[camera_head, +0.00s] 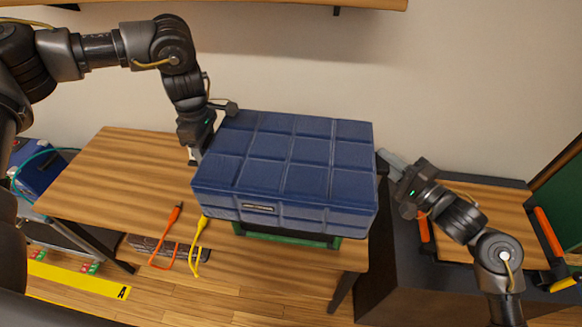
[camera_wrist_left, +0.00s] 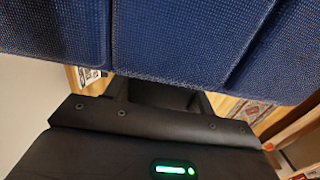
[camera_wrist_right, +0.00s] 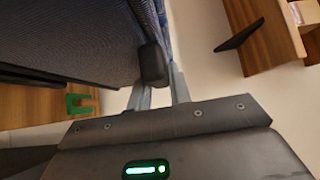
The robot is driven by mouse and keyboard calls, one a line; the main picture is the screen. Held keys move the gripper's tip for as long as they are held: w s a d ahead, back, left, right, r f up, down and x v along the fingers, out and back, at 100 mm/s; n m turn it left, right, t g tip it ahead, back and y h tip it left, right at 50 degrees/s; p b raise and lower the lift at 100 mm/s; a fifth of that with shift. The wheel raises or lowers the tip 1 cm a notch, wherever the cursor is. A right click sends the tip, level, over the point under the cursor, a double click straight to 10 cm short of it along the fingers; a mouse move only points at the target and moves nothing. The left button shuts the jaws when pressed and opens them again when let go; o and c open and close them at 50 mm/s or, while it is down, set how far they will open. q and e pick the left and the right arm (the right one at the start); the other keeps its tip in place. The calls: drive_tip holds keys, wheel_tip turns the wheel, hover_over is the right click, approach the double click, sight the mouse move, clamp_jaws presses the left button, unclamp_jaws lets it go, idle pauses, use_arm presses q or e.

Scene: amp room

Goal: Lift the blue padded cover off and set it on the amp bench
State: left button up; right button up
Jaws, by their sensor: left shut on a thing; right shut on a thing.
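The blue padded cover (camera_head: 285,165) is a quilted box shape, held level between my two grippers above a wooden bench (camera_head: 115,180). Below its front edge a dark thing with a green strip (camera_head: 290,236) shows; most of it is hidden. My left gripper (camera_head: 196,155) is shut at the cover's left side; in the left wrist view the cover (camera_wrist_left: 190,40) hides its fingertips. My right gripper (camera_head: 384,155) is shut at the cover's right side. In the right wrist view its fingers (camera_wrist_right: 160,92) close by a dark handle (camera_wrist_right: 152,62) on the cover's side.
Orange (camera_head: 172,225) and yellow (camera_head: 200,235) cable-like things hang over the bench's front edge. A dark cabinet (camera_head: 400,275) with a wooden tray-like top (camera_head: 490,205) stands right. A blue case (camera_head: 38,170) is at far left. A shelf (camera_head: 250,3) is above.

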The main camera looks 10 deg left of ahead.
use_arm(q)
clamp_jaws()
use_arm(e)
clamp_jaws()
use_arm(q)
drive_tip(key=shift+w+r, duration=0.1)
drive_tip(key=shift+r, duration=0.05)
use_arm(e)
drive_tip(key=shift+r, duration=0.15)
